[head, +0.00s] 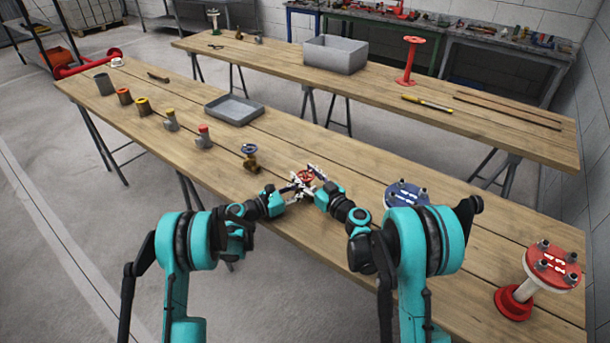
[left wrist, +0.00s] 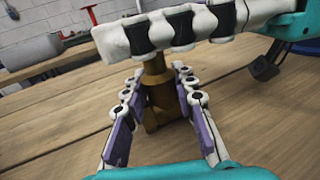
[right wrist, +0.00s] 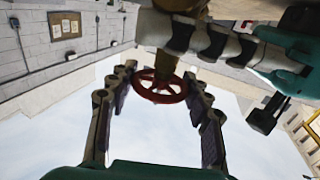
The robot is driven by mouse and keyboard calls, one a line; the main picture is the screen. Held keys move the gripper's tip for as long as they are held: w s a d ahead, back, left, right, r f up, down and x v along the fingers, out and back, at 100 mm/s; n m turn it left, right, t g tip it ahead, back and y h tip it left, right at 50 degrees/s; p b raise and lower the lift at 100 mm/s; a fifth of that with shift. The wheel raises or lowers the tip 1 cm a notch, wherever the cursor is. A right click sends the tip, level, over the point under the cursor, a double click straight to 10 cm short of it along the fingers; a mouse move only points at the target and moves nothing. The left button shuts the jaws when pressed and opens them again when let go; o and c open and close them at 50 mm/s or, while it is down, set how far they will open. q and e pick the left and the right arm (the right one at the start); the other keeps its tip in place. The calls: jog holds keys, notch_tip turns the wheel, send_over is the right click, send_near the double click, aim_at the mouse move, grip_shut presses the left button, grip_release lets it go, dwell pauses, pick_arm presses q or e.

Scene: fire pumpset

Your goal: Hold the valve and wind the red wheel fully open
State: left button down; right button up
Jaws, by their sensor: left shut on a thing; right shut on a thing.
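The valve has a small red wheel (head: 306,176) and stands near the front edge of the near bench, between my two grippers. Its brass body (left wrist: 156,95) shows in the left wrist view. My left gripper (left wrist: 158,72) has a finger on each side of that body and is shut on it. My right gripper (right wrist: 160,73) has its fingers on either side of the red wheel, which shows whole in the right wrist view (right wrist: 160,90), and is shut on it. In the head view the grippers cover most of the valve body.
A brass valve with a blue wheel (head: 249,158) stands just left of the grippers. A grey tray (head: 234,110) and several small fittings lie farther left. A blue flanged part (head: 407,194) and a red flanged part (head: 552,264) stand to the right. A second bench runs behind.

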jog(key=o, duration=1.2)
pick_arm(q)
jog(key=c, duration=1.1)
grip_release()
jog(key=shift+c, duration=0.2)
pick_arm(e)
jog(key=v, duration=1.2)
pick_arm(q)
jog(key=shift+a, duration=0.1)
